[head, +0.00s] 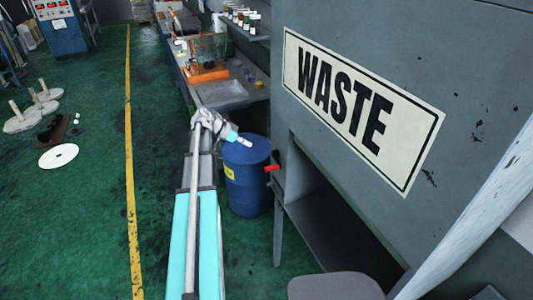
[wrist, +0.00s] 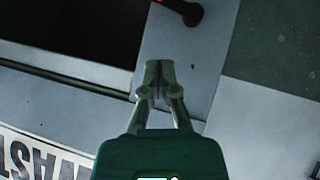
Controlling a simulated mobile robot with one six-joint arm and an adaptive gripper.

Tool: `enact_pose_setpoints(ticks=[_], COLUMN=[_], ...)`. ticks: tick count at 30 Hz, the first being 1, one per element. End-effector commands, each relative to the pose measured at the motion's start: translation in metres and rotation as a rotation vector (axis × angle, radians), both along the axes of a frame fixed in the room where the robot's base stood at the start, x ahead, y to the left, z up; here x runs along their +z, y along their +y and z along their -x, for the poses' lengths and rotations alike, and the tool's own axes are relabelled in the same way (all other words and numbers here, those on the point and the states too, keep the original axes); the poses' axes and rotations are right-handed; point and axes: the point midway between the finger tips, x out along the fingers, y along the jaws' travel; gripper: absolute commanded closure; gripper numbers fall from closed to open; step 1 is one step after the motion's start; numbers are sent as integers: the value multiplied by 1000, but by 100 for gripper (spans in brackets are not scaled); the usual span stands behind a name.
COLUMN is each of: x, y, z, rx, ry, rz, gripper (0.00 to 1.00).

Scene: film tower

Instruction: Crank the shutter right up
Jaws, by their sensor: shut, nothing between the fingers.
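The grey waste cabinet (head: 300,112) stands at the right in the head view, with a dark opening below its WASTE sign. I cannot tell how high its shutter stands. A crank with a red handle (head: 272,168) sits on the cabinet's left side by the opening. In the wrist view the crank's dark arm (wrist: 185,12) is at the top edge, with only a bit of red showing. In the wrist view my gripper (wrist: 159,68) is shut and empty, apart from the crank.
A blue barrel (head: 247,190) stands behind my gripper. A workbench (head: 225,92) with an orange-framed machine (head: 205,72) runs along the back. A grey rounded object (head: 335,286) is at the bottom.

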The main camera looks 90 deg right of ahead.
Motion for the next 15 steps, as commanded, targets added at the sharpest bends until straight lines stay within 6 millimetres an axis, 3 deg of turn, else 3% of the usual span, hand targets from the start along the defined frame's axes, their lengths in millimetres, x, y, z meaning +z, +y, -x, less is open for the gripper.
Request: enact_pose_setpoints(ticks=[2,15], x=[8,7], y=[-8,-10], z=[-1,-3], rx=[7,20], ry=[-24,-51], rz=[-46,-96], gripper=[100,100])
